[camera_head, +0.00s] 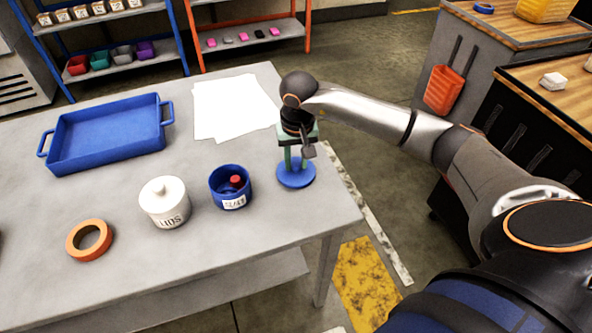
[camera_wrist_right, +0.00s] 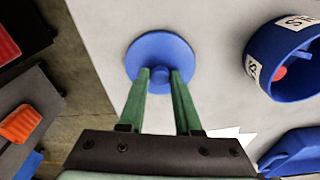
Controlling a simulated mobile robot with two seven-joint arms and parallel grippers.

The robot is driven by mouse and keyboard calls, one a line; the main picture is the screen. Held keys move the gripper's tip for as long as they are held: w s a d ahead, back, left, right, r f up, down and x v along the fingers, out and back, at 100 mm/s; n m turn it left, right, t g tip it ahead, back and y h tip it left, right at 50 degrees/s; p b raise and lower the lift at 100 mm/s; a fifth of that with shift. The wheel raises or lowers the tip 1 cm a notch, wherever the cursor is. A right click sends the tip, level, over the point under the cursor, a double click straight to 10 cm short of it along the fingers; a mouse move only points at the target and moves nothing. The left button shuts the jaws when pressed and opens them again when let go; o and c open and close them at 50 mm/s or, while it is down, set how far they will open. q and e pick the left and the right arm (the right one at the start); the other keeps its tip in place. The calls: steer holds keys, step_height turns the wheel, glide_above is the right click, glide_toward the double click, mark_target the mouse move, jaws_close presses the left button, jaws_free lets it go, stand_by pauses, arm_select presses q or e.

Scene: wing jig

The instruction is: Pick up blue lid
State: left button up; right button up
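The blue lid (camera_head: 296,175) is a flat round disc with a small knob, near the right edge of the grey table. In the right wrist view the blue lid (camera_wrist_right: 160,50) lies straight ahead of the fingers. My right gripper (camera_head: 296,161) points down over it. In the wrist view the green fingers of my right gripper (camera_wrist_right: 160,77) stand one on each side of the knob, with the knob filling the narrow gap. I cannot tell whether the disc touches the table. My left gripper is not in view.
An open blue pot (camera_head: 231,188) with a red item inside stands left of the lid. A white lidded jar (camera_head: 165,203), an orange tape roll (camera_head: 89,240), a blue tray (camera_head: 107,136) and white paper sheets (camera_head: 229,108) are on the table (camera_head: 268,225). The front middle is clear.

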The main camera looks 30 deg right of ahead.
jaws_close()
steer(key=shift+r, duration=0.1)
